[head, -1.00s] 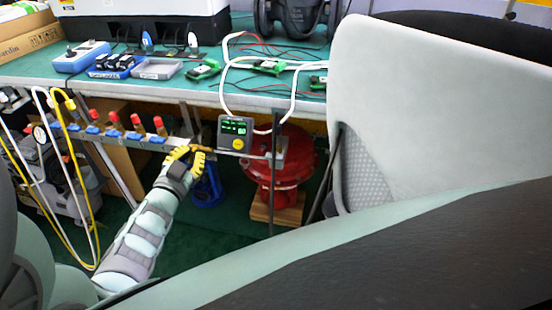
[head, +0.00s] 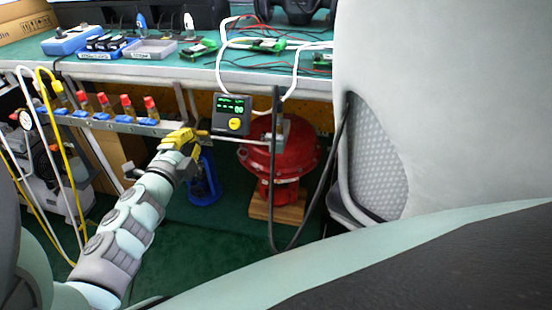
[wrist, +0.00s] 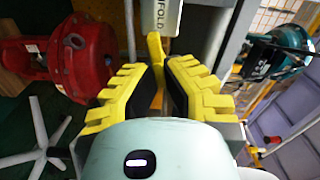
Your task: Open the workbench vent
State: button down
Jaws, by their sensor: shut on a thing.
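My gripper (head: 182,141) is at the right end of the manifold bar under the workbench's front edge, left of the small display unit. In the wrist view, its yellow padded jaws (wrist: 160,90) are closed around a yellow lever (wrist: 157,52), whose upper end shows between them. I take this lever to be the vent handle, but no vent label is readable. The lower part of the lever is hidden by the jaws and wrist.
The manifold bar (head: 120,124) carries several red-capped valves with blue parts. The display unit (head: 232,114) and a red round actuator (head: 283,155) on a wooden block stand to the right. Yellow and white hoses hang at left. A pale chair-like back (head: 430,80) blocks the right side.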

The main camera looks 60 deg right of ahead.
jog(key=shift+f+m+b, duration=0.25)
jog(key=shift+m+b, duration=0.55)
jog(key=shift+m, duration=0.4)
jog(key=c, duration=1.1)
grip_release()
jog(key=shift+o, duration=0.2)
jog(key=shift+r, duration=0.1)
jog(key=v, duration=1.2)
